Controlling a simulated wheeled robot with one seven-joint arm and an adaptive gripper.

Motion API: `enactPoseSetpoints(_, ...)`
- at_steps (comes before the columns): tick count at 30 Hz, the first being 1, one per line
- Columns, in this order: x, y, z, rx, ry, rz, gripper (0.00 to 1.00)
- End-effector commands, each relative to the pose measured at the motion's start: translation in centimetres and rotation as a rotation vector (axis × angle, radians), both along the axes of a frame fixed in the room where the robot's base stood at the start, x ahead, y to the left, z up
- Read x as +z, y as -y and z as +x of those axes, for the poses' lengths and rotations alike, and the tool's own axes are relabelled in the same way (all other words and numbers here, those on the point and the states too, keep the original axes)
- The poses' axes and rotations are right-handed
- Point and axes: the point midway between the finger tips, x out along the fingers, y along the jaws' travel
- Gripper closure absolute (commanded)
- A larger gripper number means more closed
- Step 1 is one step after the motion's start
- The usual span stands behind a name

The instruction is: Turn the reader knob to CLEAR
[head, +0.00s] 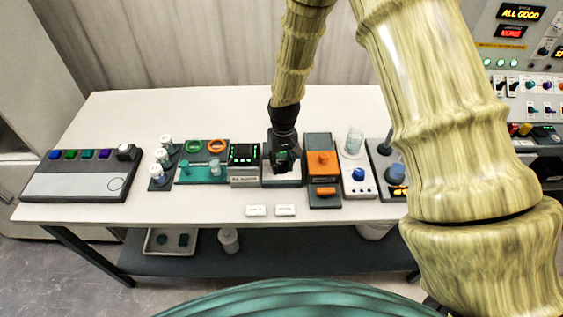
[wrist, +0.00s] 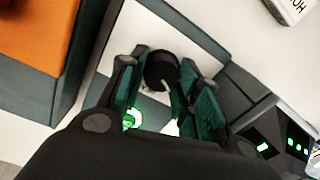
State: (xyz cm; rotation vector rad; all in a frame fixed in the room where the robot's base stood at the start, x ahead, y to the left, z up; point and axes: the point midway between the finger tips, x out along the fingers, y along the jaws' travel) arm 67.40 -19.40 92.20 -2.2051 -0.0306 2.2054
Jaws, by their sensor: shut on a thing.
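The reader knob (wrist: 161,72) is a round black knob with a pale pointer line, on a light panel in the wrist view. My gripper (wrist: 163,88) is around it, with one green-padded finger on each side, shut on the knob. The pointer line runs toward the lower right in that view. No CLEAR mark is legible; the fingers cover part of the panel. In the head view my gripper (head: 283,160) points down over the dark reader (head: 283,181), and the knob is hidden there.
The black box with green lights (head: 244,157) stands close left of the reader. The orange-topped device (head: 320,162) stands close right. White label blocks (head: 256,211) lie in front. A stirrer-like white unit (head: 357,178) is farther right. The table's back strip is clear.

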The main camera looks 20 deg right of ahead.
Motion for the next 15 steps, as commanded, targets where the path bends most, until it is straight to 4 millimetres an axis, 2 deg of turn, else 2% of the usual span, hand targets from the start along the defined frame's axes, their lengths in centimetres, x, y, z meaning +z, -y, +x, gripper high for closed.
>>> enactPoseSetpoints(1,0.03,0.03,0.03,0.0,0.0,0.0,0.91)
enactPoseSetpoints(2,0.03,0.03,0.03,0.0,0.0,0.0,0.64)
enactPoseSetpoints(5,0.02,0.03,0.02,0.0,0.0,0.0,0.45)
enactPoseSetpoints(15,0.1,0.02,0.02,-0.001,0.0,0.0,0.45)
